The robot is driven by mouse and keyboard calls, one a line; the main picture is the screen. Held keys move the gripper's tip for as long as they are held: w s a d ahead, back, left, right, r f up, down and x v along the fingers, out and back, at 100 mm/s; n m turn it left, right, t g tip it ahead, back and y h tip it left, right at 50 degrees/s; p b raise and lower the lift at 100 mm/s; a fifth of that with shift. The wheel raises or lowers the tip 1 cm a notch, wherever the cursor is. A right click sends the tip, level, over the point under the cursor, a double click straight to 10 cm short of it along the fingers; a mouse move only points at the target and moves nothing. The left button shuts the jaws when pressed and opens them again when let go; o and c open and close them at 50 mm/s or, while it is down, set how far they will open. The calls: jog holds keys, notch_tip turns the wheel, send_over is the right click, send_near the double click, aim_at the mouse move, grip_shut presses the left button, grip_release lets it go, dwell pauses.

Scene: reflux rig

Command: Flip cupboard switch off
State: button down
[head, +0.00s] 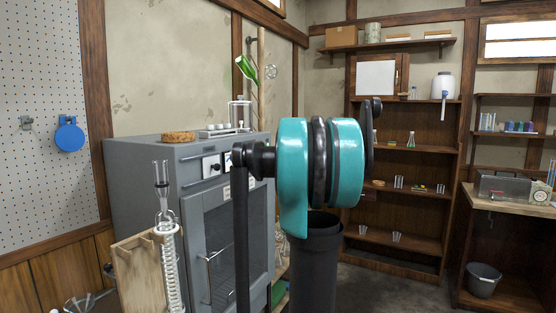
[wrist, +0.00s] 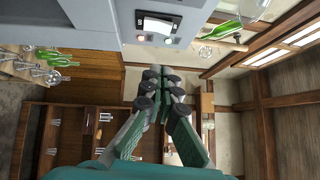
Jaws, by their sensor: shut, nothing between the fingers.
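The grey cupboard (head: 150,185) stands left of centre in the head view, with a glazed door and a handle. A white plate with a dark mark (head: 212,166) sits on its upper front, and another white plate is partly hidden by my arm. In the wrist view, the cupboard front (wrist: 205,12) is at the top, with a black and white panel (wrist: 158,24) and a small reddish light (wrist: 168,41). The switch's position is too small to tell. My gripper (wrist: 160,76) is shut and empty below the panel in the picture, apparently apart from it. The head view hides it behind my arm.
A cork ring (head: 179,137) and glassware on a tray stand on the cupboard top. A glass condenser (head: 167,245) stands in front at the left, by a wooden rack (head: 140,272). Wooden shelves (head: 405,200) and a side bench (head: 510,198) are further right.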

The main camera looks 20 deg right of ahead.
send_near(263, 153)
jog(key=w+d+r, duration=0.1)
jog(key=w+d, duration=0.3)
jog(key=shift+w+a+r, duration=0.2)
jog(key=shift+w+a, duration=0.25)
jog(key=shift+w, duration=0.2)
jog(key=shift+w+a+r, duration=0.15)
jog(key=shift+w+a, duration=0.3)
jog(key=shift+w, duration=0.2)
jog(key=shift+w+a+r, duration=0.15)
jog(key=shift+w, duration=0.1)
